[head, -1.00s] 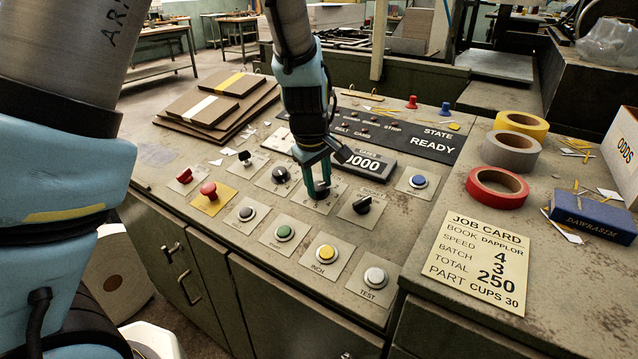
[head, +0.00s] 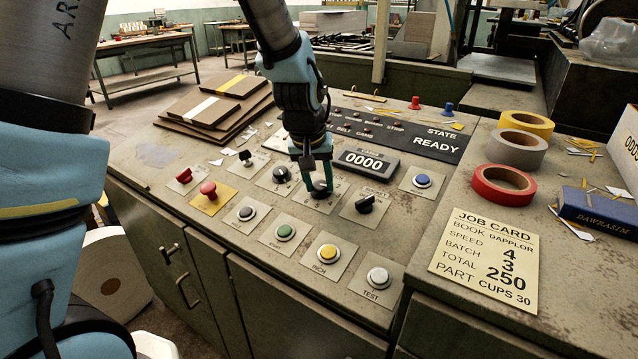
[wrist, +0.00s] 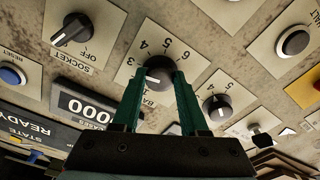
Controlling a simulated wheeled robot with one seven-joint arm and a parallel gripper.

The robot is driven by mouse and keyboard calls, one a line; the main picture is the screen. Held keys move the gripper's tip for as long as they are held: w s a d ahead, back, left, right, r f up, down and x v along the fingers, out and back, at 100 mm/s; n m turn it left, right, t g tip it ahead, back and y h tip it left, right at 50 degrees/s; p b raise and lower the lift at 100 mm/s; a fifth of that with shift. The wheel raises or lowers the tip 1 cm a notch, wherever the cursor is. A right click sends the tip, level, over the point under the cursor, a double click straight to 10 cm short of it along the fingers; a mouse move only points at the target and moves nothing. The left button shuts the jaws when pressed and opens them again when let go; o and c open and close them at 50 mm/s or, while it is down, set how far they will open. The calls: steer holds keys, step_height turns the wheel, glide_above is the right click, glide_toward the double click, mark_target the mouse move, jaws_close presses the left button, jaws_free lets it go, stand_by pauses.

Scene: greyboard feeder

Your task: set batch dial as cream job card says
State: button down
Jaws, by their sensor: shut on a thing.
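The cream job card (head: 484,260) lies on the right bench and reads book Dapplor, speed 4, batch 3, total 250, part cups 30. My gripper (head: 318,190) points down at the sloping panel, its teal fingers shut on the batch dial (wrist: 158,70). In the wrist view my gripper (wrist: 160,75) has one finger on each side of the black knob. Numbers including 3, 4, 5 and 6 show around it; the fingers cover part of the plate and its label. I cannot tell surely which number the pointer marks.
The counter (head: 366,162) shows 0000 and the state display (head: 436,146) reads READY. Several push buttons line the panel's front. Tape rolls (head: 503,184) stand on the right bench.

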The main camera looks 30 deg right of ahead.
steer(key=shift+m, duration=0.3)
steer(key=shift+c, duration=2.2)
jaws_free()
steer(key=v, duration=1)
steer(key=shift+r+b, duration=0.4)
steer(key=shift+b, duration=0.05)
steer(key=shift+a, duration=0.1)
